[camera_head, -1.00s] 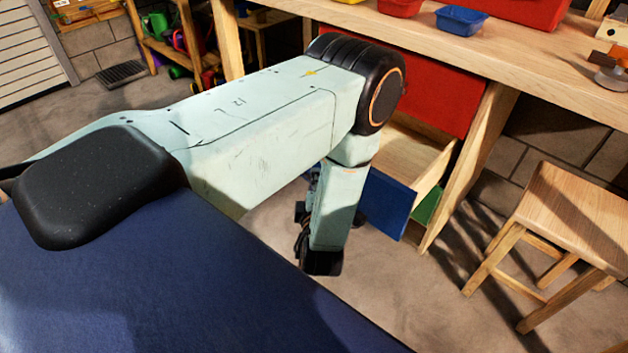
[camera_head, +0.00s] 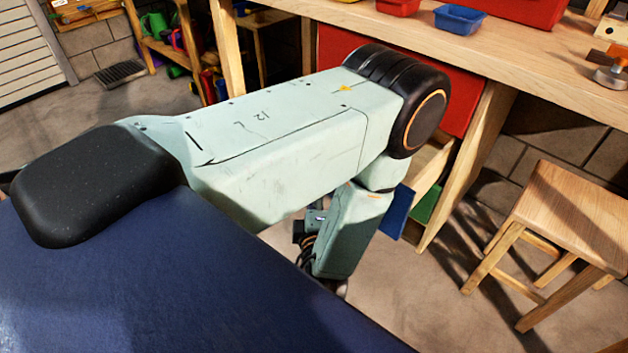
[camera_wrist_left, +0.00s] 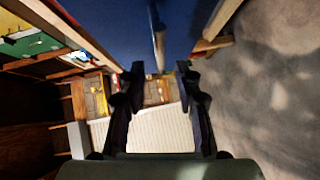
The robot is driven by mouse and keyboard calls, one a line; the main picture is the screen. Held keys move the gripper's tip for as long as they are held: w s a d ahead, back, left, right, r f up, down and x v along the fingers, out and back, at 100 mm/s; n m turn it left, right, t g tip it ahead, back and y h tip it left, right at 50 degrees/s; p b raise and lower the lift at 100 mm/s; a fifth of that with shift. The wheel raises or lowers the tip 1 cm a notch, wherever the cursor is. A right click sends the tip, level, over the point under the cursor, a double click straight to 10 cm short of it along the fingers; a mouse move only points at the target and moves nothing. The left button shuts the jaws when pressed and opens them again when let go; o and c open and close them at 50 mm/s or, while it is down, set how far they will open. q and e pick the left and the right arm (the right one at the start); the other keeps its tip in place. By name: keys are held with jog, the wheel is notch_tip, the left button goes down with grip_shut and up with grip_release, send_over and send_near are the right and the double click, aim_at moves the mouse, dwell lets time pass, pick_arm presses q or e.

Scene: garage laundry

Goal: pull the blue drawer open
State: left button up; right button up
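The blue drawer (camera_head: 397,212) is under the workbench in the head view. It stands partly open, with its wooden side showing behind the blue front; my left arm covers most of it. In the left wrist view the blue front (camera_wrist_left: 100,22) fills the top, with a bar-like handle (camera_wrist_left: 158,42) on it. My left gripper (camera_wrist_left: 158,70) is open, its fingers spread on either side of the handle's line. The handle's near end shows between the fingertips; I cannot tell whether they touch it. My right gripper is in neither view.
A red panel (camera_head: 460,95) sits above the blue drawer and a green one (camera_head: 426,205) below it. A bench leg (camera_head: 465,165) stands close on the right. A wooden stool (camera_head: 565,215) is farther right, with clear floor (camera_head: 420,290) in front.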

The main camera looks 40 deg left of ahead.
pick_arm(q)
jog(key=shift+v, duration=1.05)
jog(key=s+d+f+m+g+h+p, duration=0.1)
jog(key=s+d+f+m+g+h, duration=0.15)
jog(key=s+f+m, duration=0.4)
jog(key=s+d+f+m+g+h, duration=0.1)
jog(key=s+f+m+g+h, duration=0.25)
jog(key=m, duration=0.55)
jog(key=s+d+r+m+g+h+p, duration=0.2)
jog(key=s+m+g, duration=0.1)
jog(key=s, duration=0.4)
jog(key=s+d+r+m+g+h+p, duration=0.2)
jog(key=s+m+g+h, duration=0.1)
jog(key=s+m, duration=0.2)
jog(key=shift+s+d+r+m, duration=0.25)
jog(key=shift+s+r+m, duration=0.15)
jog(key=shift+s, duration=0.55)
